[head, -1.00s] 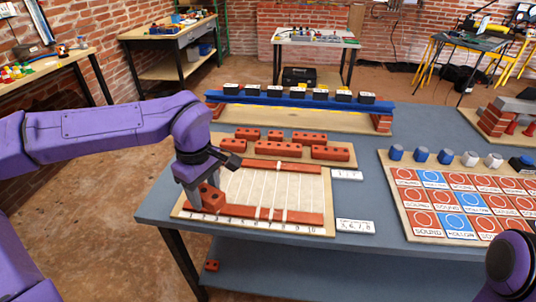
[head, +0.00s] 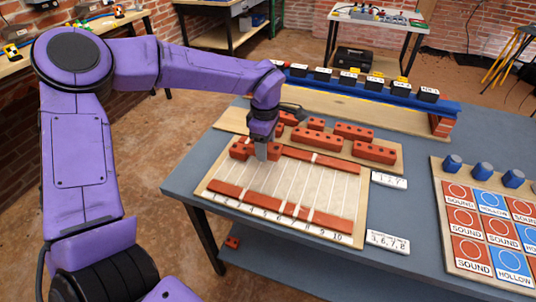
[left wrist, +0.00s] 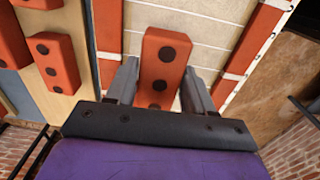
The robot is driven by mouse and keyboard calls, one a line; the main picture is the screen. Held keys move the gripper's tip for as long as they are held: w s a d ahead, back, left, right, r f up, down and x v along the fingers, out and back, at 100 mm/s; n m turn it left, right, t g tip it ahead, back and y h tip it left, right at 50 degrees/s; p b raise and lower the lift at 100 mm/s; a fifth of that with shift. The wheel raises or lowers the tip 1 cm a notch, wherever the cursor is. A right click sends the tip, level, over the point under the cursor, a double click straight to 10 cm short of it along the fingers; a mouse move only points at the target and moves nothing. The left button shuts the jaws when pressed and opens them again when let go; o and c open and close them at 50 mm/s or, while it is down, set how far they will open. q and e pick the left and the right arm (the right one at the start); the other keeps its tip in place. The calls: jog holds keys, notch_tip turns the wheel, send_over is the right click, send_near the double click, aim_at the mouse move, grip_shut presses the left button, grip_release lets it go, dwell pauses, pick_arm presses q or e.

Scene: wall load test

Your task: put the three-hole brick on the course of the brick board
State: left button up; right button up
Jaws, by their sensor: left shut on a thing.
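My left gripper (head: 262,150) is shut on an orange-red brick with dark round holes (head: 240,149). The brick also shows between the fingers in the left wrist view (left wrist: 165,62), with three holes visible. I hold it over the far left corner of the brick board (head: 275,185), by the left end of its far red course (head: 325,162). I cannot tell whether it touches the board. The near course (head: 285,207) has pale gaps between its red pieces. My right gripper is not in view.
Several loose red bricks (head: 374,151) lie on a wooden board behind. White number cards (head: 388,241) lie to the right, beside a sound/hollow chart (head: 462,223). A blue beam with dark blocks (head: 375,86) stands at the back. A small red brick (head: 232,242) lies on the lower shelf.

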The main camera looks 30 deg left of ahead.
aim_at(268, 163)
pick_arm(q)
jog(key=shift+w+f, duration=0.3)
jog(key=shift+f, duration=0.05)
jog(key=f, duration=0.4)
jog(key=shift+w, duration=0.35)
jog(key=shift+r, duration=0.15)
jog(key=shift+s, duration=0.1)
jog(key=o, duration=1)
jog(key=shift+f, duration=0.2)
jog(key=shift+r, duration=0.1)
notch_tip(268, 163, up, 12)
jog(key=shift+r, duration=0.1)
